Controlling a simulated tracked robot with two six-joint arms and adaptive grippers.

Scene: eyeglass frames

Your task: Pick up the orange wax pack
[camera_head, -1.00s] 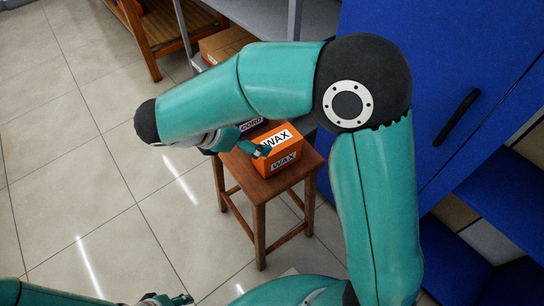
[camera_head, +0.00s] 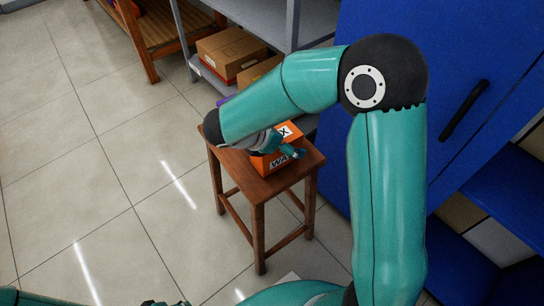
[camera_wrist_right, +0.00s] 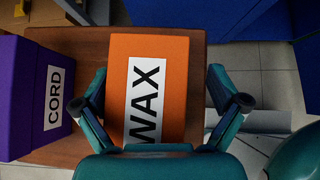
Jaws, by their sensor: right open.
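The orange wax pack (camera_head: 275,169) is a box with white WAX labels, standing on a small wooden stool (camera_head: 262,188). My right forearm covers part of it in the head view. In the right wrist view the pack (camera_wrist_right: 180,60) lies between the two fingers of my right gripper (camera_wrist_right: 157,85). In the head view my right gripper (camera_head: 288,153) is at the pack, partly hidden by my arm. My left gripper (camera_head: 165,302) barely shows at the bottom edge, and its fingers are unclear.
A purple CORD box (camera_wrist_right: 30,95) stands left of the pack on the stool in the right wrist view. Cardboard boxes (camera_head: 232,52) sit on a grey shelf behind. A blue cabinet (camera_head: 455,60) stands at the right. The tiled floor at left is clear.

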